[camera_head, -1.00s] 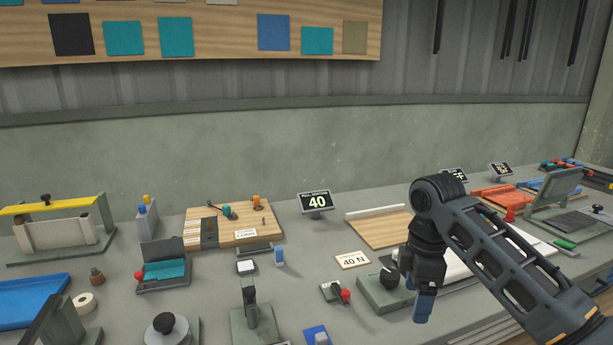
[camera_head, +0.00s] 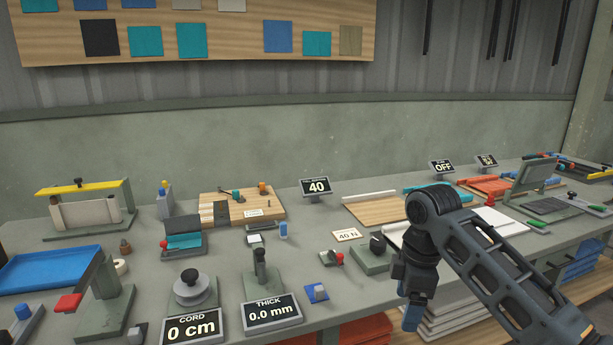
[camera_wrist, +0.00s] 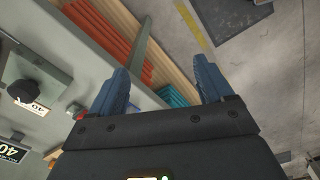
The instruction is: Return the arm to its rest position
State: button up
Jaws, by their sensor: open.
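My gripper (camera_head: 412,315) hangs at the end of my arm at the right of the head view, pointing down by the front edge of the workbench (camera_head: 215,265). In the wrist view my gripper (camera_wrist: 165,85) shows two blue fingers spread apart with nothing between them. Beyond the fingers are the bench's front edge, a lower shelf and the floor. My arm is bent at the elbow and comes in from the lower right. The gripper touches nothing that I can see.
A block with a black knob (camera_head: 377,245) stands just left of my gripper, beside a "40 N" card (camera_head: 347,235). Displays (camera_head: 272,313) and small fixtures line the bench. Orange stock (camera_wrist: 110,35) lies on the shelf below. The floor (camera_wrist: 265,75) beyond is open.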

jog(key=s+a+f+m+t+y, duration=0.25)
jog(key=s+a+f, duration=0.3)
jog(key=a, duration=0.35)
jog(key=s+a+f+m+t+y, duration=0.2)
jog(key=s+a+f+m+y, duration=0.1)
jog(key=s+a+f, duration=0.4)
jog(key=s+a+m+t, duration=0.2)
jog(key=s+m+t, duration=0.1)
jog(key=s, duration=0.1)
jog(key=s+d+r+m+t+h, duration=0.15)
jog(key=s+d+m, duration=0.3)
jog(key=s, duration=0.65)
jog(key=s+d+r+m+t+h, duration=0.1)
jog(key=s+d+m+t+h, duration=0.2)
jog(key=s+d, duration=0.5)
jog(key=s+d+r+t, duration=0.1)
jog(key=s+d+r, duration=0.2)
jog(key=s+r, duration=0.3)
jog(key=s+d+r+t+h, duration=0.1)
jog(key=s+d+r, duration=0.3)
jog(key=s+r, duration=0.2)
jog(key=shift+s+d+r+t+h, duration=0.2)
jog(key=shift+s+r+t+h, duration=0.15)
jog(key=shift+s, duration=0.9)
